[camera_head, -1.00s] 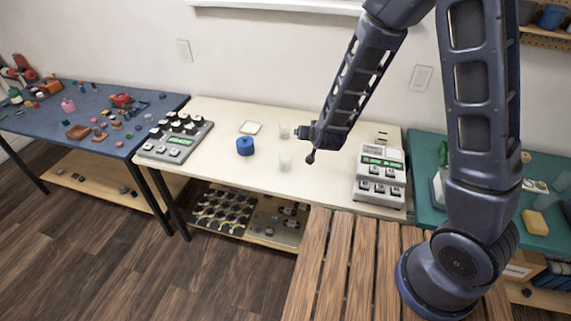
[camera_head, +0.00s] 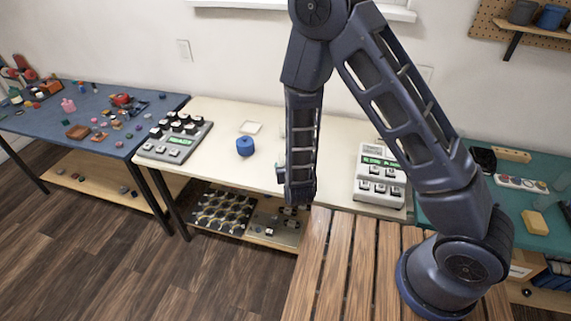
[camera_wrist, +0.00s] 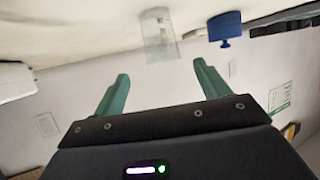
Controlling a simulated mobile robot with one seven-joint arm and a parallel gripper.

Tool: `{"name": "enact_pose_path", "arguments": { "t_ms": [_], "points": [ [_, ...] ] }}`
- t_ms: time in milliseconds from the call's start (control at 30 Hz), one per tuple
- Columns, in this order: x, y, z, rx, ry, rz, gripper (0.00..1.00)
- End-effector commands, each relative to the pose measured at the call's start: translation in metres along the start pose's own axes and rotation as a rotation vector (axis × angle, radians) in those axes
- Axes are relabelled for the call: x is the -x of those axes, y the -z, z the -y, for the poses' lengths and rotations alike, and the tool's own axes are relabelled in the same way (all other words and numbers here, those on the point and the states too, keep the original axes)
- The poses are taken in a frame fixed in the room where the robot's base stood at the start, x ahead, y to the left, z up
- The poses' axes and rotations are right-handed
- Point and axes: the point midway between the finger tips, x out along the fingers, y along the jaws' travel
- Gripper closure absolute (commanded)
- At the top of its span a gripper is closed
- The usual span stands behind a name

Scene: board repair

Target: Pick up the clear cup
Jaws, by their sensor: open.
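A clear cup (camera_wrist: 160,42) stands on the cream table and shows upside down at the top middle of the wrist view. My gripper (camera_wrist: 160,74) has its two green fingers spread apart, with nothing between them. The cup lies ahead of the fingertips, roughly centred on the gap and apart from them. A second clear shape seems to overlap it; I cannot tell whether that is another cup behind. In the head view my arm hangs over the table's front edge and hides most of the cup area and the fingers.
Grey button devices stand at left (camera_head: 175,137) and right (camera_head: 380,175) on the cream table (camera_head: 222,165).

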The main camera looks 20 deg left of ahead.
Motion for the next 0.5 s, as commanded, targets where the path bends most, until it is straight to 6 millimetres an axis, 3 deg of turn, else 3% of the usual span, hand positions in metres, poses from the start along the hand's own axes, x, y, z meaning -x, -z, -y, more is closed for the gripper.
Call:
{"name": "enact_pose_path", "arguments": {
  "t_ms": [133,500],
  "points": [
    [-0.022,0.000,0.000,-0.001,-0.001,0.000,0.25],
    [-0.051,0.003,0.003,-0.001,0.000,-0.001,0.25]
  ]
}}
